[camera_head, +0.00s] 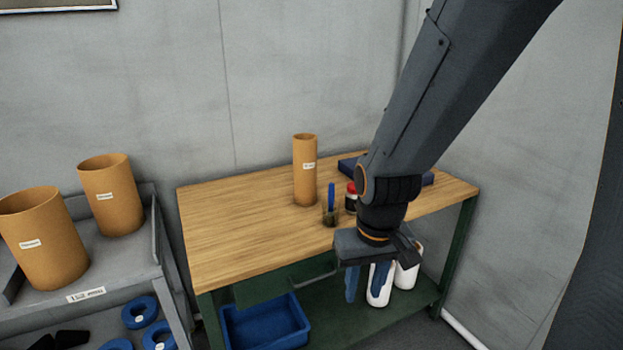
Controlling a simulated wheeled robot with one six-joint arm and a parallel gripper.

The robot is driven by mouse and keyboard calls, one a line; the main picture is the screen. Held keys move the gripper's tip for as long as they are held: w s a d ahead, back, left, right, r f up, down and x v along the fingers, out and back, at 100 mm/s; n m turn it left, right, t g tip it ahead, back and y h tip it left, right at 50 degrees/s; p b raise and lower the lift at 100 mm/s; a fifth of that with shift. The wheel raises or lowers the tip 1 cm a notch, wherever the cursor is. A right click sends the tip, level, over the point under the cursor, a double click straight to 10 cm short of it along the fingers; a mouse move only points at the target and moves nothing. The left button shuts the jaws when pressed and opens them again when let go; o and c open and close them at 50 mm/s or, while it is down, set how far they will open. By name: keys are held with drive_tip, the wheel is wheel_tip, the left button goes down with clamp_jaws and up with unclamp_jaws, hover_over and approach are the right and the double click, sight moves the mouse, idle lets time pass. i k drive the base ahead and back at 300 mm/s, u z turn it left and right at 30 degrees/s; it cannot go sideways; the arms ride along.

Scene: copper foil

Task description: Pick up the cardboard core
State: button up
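A tall, narrow cardboard core (305,175) with a small white label stands upright on the wooden workbench (230,230), near its back. Two wider cardboard cores stand on the grey cart at the left: one at the back (111,200) and one nearer (42,245). My gripper (366,285) points down in front of the bench's front edge, right of and nearer than the tall core. Its two blue fingers are apart with nothing seen between them. My arm hides part of the bench's right side.
A glass with a blue-handled tool (330,213) and a red-capped jar (351,197) stand between the tall core and my arm. A dark blue item (349,166) lies behind. White bottles (407,276) and a blue bin (265,325) are below. The bench's left half is clear.

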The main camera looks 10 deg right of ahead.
sight(305, 145)
drive_tip(key=z, duration=1.35)
drive_tip(key=i, duration=1)
drive_tip(key=u, duration=1.85)
